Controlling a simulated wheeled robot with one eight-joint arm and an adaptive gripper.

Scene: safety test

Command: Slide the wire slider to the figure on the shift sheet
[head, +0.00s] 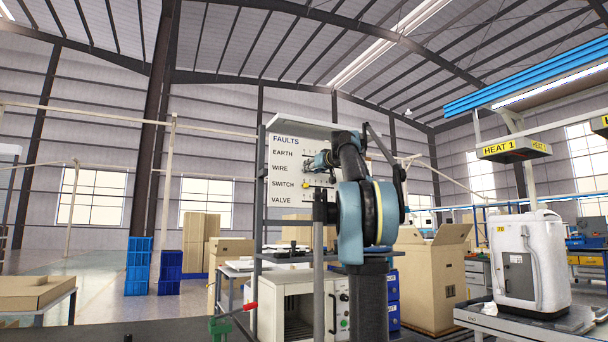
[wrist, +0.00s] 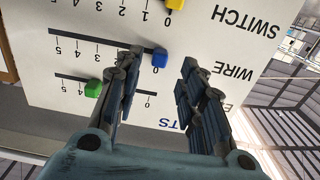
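The white fault board (head: 285,143) stands on a rack, with rows EARTH, WIRE, SWITCH and VALVE. In the wrist view the board (wrist: 205,45) appears upside down. The blue wire slider (wrist: 160,59) sits at the 0 end of its black track. My gripper (wrist: 157,72) is open, its fingers on either side of the blue slider; contact cannot be told. In the head view my gripper (head: 312,161) is at the WIRE row and hides the slider. The green earth slider (wrist: 93,89) is left of the fingers. I cannot make out a shift sheet.
The yellow switch slider (wrist: 174,4) is close by, at 0 on its row. Below the board stand a shelf and a white oven-like box (head: 290,293). An open cardboard box (head: 433,275) is to the right. A white container (head: 532,262) stands on a bench further right.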

